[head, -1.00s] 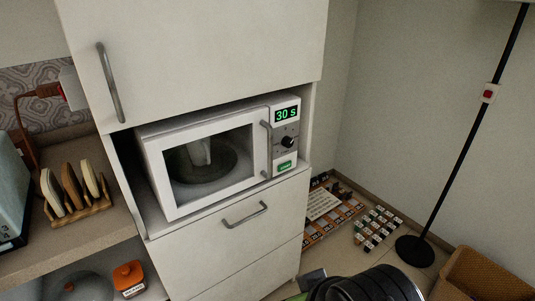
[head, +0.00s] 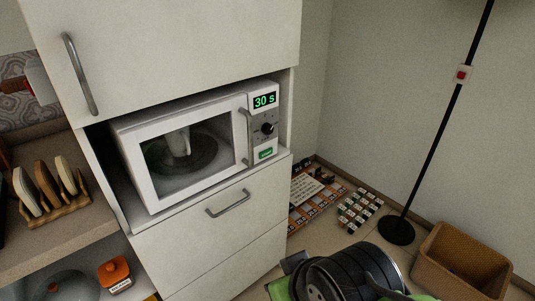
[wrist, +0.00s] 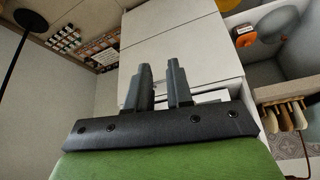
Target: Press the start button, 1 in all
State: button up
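The white microwave (head: 133,141) sits in a cabinet nook in the head view, its door shut. Its display (head: 264,101) reads 30 s in green. Below the display is a dark knob (head: 268,128), and below that a green start button (head: 265,153). A pale cup (head: 180,142) shows through the door window. In the wrist view my gripper (wrist: 162,72) has its two dark fingers apart, with nothing between them. It points toward the cabinet's drawer fronts (wrist: 180,35) and is apart from the button. The button cannot be made out in the wrist view.
A drawer handle (head: 228,203) sticks out below the microwave, and a door handle (head: 80,74) above it. A lamp pole (head: 437,135) and a wicker basket (head: 462,262) stand at right. A toast rack (head: 62,207) and an orange jar (head: 115,274) are on the left shelves.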

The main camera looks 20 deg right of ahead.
grip_shut()
dwell(1.3)
